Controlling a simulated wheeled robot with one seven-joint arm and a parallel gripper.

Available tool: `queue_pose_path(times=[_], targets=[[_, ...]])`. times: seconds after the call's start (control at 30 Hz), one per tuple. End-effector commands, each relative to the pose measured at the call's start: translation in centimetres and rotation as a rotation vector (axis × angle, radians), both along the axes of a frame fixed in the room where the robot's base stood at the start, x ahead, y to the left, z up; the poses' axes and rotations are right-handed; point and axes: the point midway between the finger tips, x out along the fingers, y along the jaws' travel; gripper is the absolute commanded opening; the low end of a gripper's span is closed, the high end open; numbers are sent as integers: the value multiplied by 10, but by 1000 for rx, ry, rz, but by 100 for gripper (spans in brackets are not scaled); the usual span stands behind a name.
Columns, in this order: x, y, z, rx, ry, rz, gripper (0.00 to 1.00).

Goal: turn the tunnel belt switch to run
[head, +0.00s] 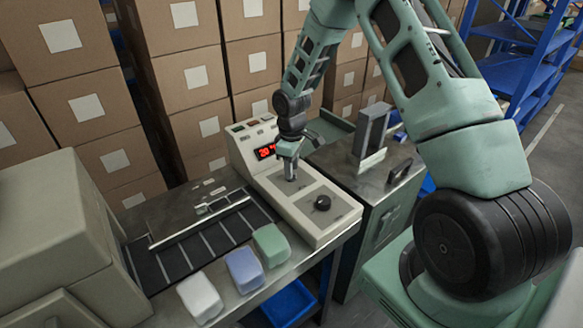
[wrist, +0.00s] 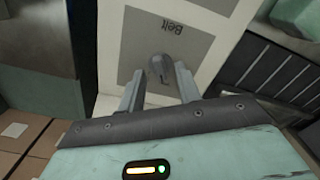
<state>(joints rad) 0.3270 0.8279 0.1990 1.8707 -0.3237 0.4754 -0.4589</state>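The belt switch (wrist: 161,64) is a dark grey knob on a grey plate marked "Belt" (wrist: 200,42) in the wrist view. My gripper (wrist: 159,78) has its two fingers apart, one on each side of the knob, with a visible gap at each side. I cannot tell how deep the fingers reach around it. In the head view my gripper (head: 290,176) points down at the upper plate of the pale control panel (head: 325,232) and hides the belt switch. No run mark is readable.
A second black knob (head: 322,202) sits on the panel's lower plate. A red display (head: 265,152) stands at the panel's back. Green (head: 271,243), blue (head: 244,270) and white (head: 200,297) blocks lie beside the dark conveyor (head: 180,262). A grey upright bracket (head: 370,138) stands right of the panel.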

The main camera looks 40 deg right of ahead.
Motion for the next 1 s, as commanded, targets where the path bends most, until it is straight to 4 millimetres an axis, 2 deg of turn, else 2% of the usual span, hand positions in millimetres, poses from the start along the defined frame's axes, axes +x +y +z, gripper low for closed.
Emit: queue_pose_path(times=[0.13, 0.43, 0.47, 0.57, 0.6, 1.0], targets=[[0, 0, -10, 0, 0, 0, 34], [0, 0, -13, 0, -1, 0, 34], [0, 0, -13, 0, -1, 0, 31], [0, 0, -13, 0, -1, 0, 3], [0, 0, -12, 0, -1, 0, 0], [0, 0, -13, 0, -1, -45, 0]])
